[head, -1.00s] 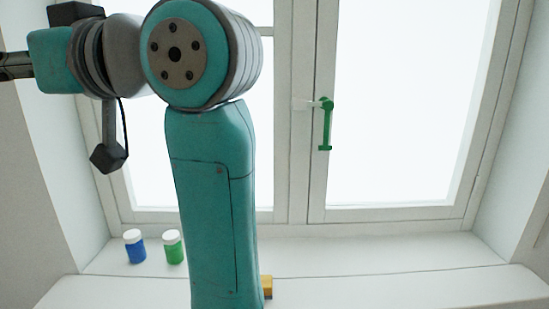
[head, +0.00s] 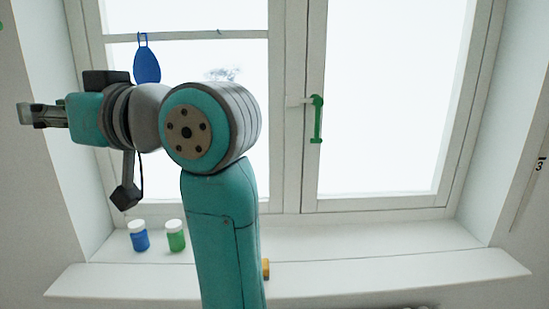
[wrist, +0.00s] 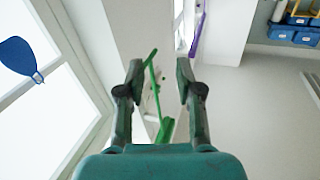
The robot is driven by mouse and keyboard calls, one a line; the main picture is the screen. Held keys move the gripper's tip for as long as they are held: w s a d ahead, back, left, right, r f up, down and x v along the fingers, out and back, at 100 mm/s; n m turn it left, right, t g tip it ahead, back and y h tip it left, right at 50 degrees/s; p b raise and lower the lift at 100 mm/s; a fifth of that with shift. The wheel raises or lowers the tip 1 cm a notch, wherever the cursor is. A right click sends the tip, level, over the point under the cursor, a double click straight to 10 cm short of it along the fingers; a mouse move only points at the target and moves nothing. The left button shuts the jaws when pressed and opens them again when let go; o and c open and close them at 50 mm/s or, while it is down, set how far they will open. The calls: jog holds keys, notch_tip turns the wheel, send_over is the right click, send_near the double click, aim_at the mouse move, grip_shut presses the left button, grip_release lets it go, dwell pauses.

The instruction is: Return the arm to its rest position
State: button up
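My teal arm (head: 222,235) rises in front of the window in the head view and bends left at its elbow. My gripper (head: 24,115) points to the left at the end of it, in front of the left window reveal. In the wrist view my gripper (wrist: 160,72) has its two dark fingers apart with a gap between them. A green thing (wrist: 155,85) shows through that gap and seems to be beyond the fingers, not held. I cannot tell what it is.
A blue-labelled jar (head: 139,240) and a green-labelled jar (head: 175,240) stand on the white sill (head: 400,270). A yellow block (head: 266,268) is partly behind my arm. A blue paddle-shaped thing (head: 147,66) hangs at the window. A green handle (head: 318,120) is on the frame.

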jog(key=w+d+f+m+t+h, duration=0.1)
jog(key=w+d+f+m+t, duration=0.15)
jog(key=f, duration=0.55)
jog(key=w+d+f+m+t+h, duration=0.1)
jog(key=w+d+f+m, duration=0.2)
jog(key=f, duration=0.5)
jog(key=w+d+f+m+t+h, duration=0.1)
jog(key=w+d+f+t, duration=0.2)
jog(key=f, duration=0.5)
jog(key=s+d+f+m+t+h, duration=0.1)
jog(key=d+f+m+t+h, duration=0.15)
jog(key=d+f, duration=0.75)
jog(key=s+d+f+m+t+h, duration=0.1)
jog(key=d+f+m+h, duration=0.2)
jog(key=d+f, duration=0.75)
jog(key=s+d+f+m+t+h, duration=0.1)
jog(key=s+d+f+h, duration=0.2)
jog(key=s+d+f, duration=0.4)
jog(key=s+d+f+m+h, duration=0.25)
jog(key=s+d+f, duration=0.25)
jog(key=s+f, duration=0.4)
jog(key=s+d+r+h, duration=0.1)
jog(key=s+d+h, duration=0.1)
jog(key=s, duration=0.9)
jog(key=s+d+r+h, duration=0.1)
jog(key=s+d, duration=0.3)
jog(key=s, duration=0.7)
jog(key=shift+s+d+r+n+h, duration=0.35)
jog(key=shift+r+n+h, duration=0.1)
jog(key=shift+r, duration=0.35)
